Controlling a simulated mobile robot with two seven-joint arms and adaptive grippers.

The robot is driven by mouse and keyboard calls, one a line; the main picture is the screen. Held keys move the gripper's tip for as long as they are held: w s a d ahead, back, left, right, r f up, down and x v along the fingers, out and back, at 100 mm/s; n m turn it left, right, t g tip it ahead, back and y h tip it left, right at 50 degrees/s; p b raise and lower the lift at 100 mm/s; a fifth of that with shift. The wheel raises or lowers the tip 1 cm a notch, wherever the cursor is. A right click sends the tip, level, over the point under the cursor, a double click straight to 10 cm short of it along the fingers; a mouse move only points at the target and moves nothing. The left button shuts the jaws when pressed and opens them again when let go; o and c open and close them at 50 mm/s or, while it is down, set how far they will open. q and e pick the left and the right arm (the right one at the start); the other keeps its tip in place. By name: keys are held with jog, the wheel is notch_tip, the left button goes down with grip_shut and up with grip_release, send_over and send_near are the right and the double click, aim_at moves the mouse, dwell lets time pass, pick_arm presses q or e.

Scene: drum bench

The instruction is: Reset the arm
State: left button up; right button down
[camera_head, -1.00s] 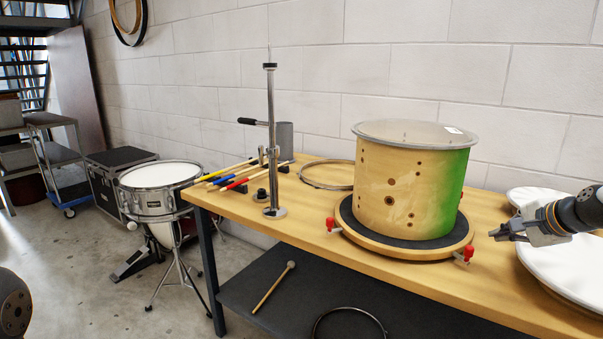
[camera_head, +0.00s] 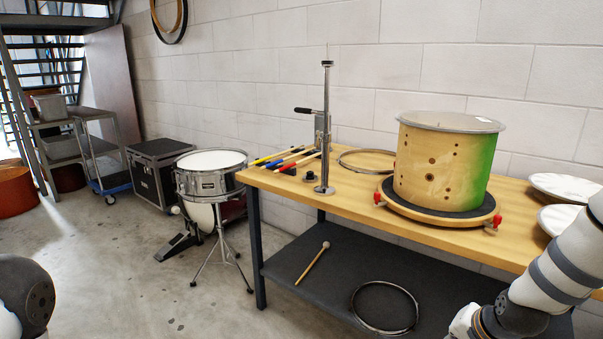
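My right arm comes in at the lower right in the head view, in front of the bench's right part. Its dark wrist joint (camera_head: 512,318) is low near the bottom edge, and the gripper fingers are not clearly visible. My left arm shows only as a dark rounded joint (camera_head: 38,300) at the lower left edge; its gripper is out of the picture. The drum shell (camera_head: 440,165), wood fading to green with a clear head on top, stands on a round dark turntable (camera_head: 400,201) on the bench. No gripper touches it.
A mallet (camera_head: 313,262) and another hoop (camera_head: 385,332) lie on the lower shelf. A snare drum (camera_head: 209,184) stands left, with open floor before it.

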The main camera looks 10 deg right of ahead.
jog(key=s+a+f+n+g, duration=0.25)
jog(key=s+a+f, duration=0.2)
jog(key=s, duration=0.55)
jog(key=s+a+f+n+g, duration=0.1)
jog(key=s+a+f+n, duration=0.4)
jog(key=s, duration=0.4)
jog(key=s+a+n+g, duration=0.1)
jog(key=s+a, duration=0.1)
jog(key=s, duration=0.5)
jog(key=s+a+n+g, duration=0.2)
jog(key=s, duration=0.6)
jog(key=shift+s+a+r, duration=0.2)
jog(key=shift+a+r, duration=0.15)
jog(key=shift+a, duration=0.05)
